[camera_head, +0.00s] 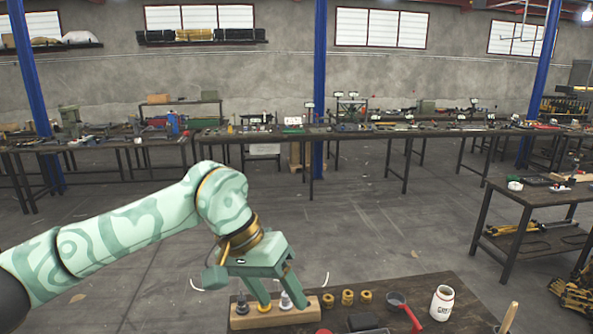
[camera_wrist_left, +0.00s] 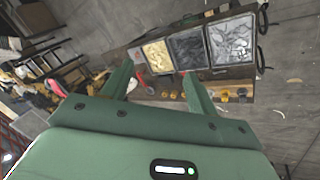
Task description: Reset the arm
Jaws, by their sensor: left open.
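My left arm comes in from the left in the head view. Its green gripper (camera_head: 274,304) hangs over the wooden block (camera_head: 300,316) at the table's near left. The gripper is open, and nothing shows between its fingers. The block carries a few upright pieces: a dark one (camera_head: 242,304), a yellow-based one (camera_head: 264,308) and a grey one (camera_head: 286,301). I cannot tell whether the fingers touch them. In the left wrist view the two fingers (camera_wrist_left: 158,82) stand spread apart, with the table beyond them. My right gripper is not in view.
On the dark table (camera_head: 430,289) stand several brass-coloured rings (camera_head: 347,297), a red-handled pan (camera_head: 397,299) and a white jar (camera_head: 442,303). The left wrist view shows bins of parts (camera_wrist_left: 230,42) on a table. A side table (camera_head: 535,198) stands right. Open floor lies beyond.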

